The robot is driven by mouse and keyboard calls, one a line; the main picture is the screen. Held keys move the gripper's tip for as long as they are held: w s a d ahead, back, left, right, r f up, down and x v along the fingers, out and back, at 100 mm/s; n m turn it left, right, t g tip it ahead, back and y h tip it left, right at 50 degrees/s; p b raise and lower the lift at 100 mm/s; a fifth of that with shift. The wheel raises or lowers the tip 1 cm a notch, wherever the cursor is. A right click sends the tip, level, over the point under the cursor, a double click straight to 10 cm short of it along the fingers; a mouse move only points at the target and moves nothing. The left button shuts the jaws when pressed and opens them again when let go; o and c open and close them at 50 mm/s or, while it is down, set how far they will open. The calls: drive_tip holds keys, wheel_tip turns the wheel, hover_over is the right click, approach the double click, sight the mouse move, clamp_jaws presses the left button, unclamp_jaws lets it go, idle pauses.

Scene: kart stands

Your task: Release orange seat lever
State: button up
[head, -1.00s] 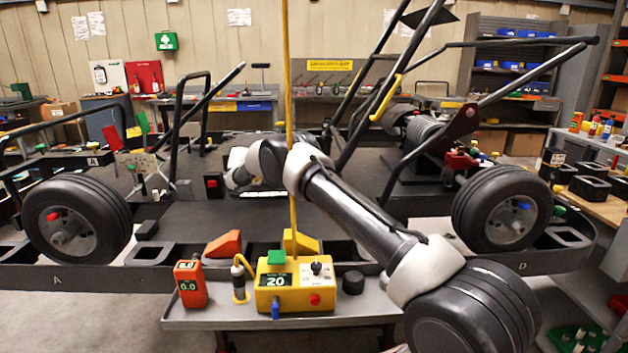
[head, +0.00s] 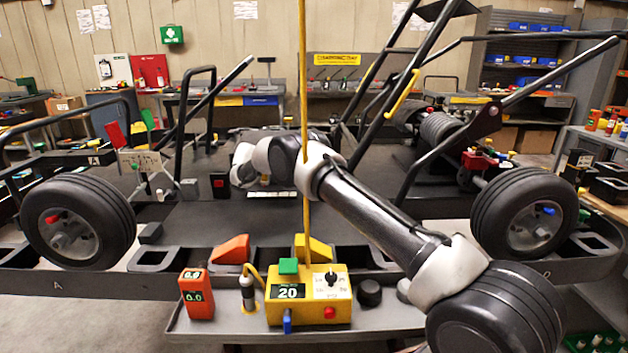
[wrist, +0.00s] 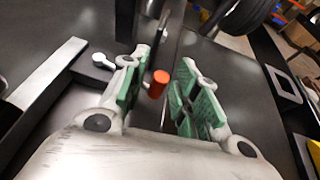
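An orange-red cylindrical knob (wrist: 158,84), which looks like the orange seat lever's end, shows in the wrist view. It lies between the green-padded fingers of my gripper (wrist: 165,64), closer to the left finger. A thin dark bar (wrist: 172,45) runs up from beside the knob. My gripper is open, with a gap visible on the right side of the knob; whether the left pad touches it I cannot tell. In the head view my arm reaches over the kart's dark floor, and its wrist hides the lever and the fingers.
A yellow control box (head: 308,297) stands on the front shelf, with an orange meter (head: 196,294) to its left. A yellow pole (head: 304,120) rises in front of my arm. Kart wheels stand left (head: 78,220) and right (head: 525,212). A pale bar (wrist: 45,72) lies left of my gripper.

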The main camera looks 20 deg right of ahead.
drive_tip(key=shift+r, duration=0.15)
wheel_tip(320, 180, up, 10)
idle(0.6)
drive_tip(key=shift+c, duration=0.2)
